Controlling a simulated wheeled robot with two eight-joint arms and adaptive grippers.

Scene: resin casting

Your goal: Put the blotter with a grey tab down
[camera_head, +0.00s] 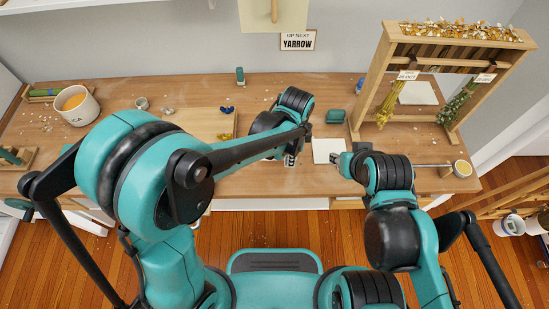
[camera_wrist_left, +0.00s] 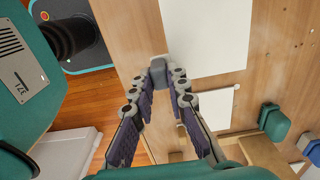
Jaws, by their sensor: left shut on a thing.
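My left gripper (camera_wrist_left: 160,82) is shut on the grey tab (camera_wrist_left: 158,70) at the edge of a large white blotter (camera_wrist_left: 206,35), seen in the left wrist view. The sheet extends over the wooden worktop; whether it touches the wood I cannot tell. In the head view, my left gripper (camera_head: 290,160) is over the front of the bench, and my arm seems to hide the held blotter. Another white sheet (camera_head: 328,150) lies just right of it; it also shows in the wrist view (camera_wrist_left: 212,110). My right gripper (camera_head: 342,161) is beside that sheet, its fingers unclear.
A wooden rack (camera_head: 370,75) with hanging dried flowers stands at the back right. A teal block (camera_head: 335,116) and a wooden board (camera_head: 205,122) are on the bench (camera_head: 300,180).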

